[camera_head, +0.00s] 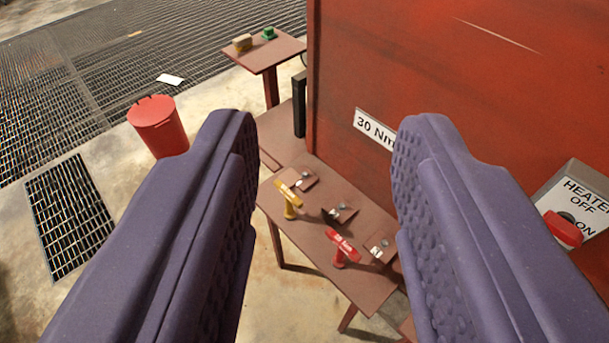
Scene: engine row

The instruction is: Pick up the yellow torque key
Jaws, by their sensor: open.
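The yellow torque key (289,198) is a T-shaped tool standing on a narrow brown bench (310,250), near its left end. My gripper (325,150) is open, with its two purple padded fingers spread wide at the left and right of the picture. The key shows in the gap between the fingers, beyond them and closer to the left finger in the picture. Nothing is held between the fingers. The key's full outline is in view.
A red key (342,246) stands on the same bench, to the right. A red cabinet (430,60) rises behind, with a heater switch (565,228). A red bucket (157,124) stands on the floor at left. A small table (268,57) holds two blocks.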

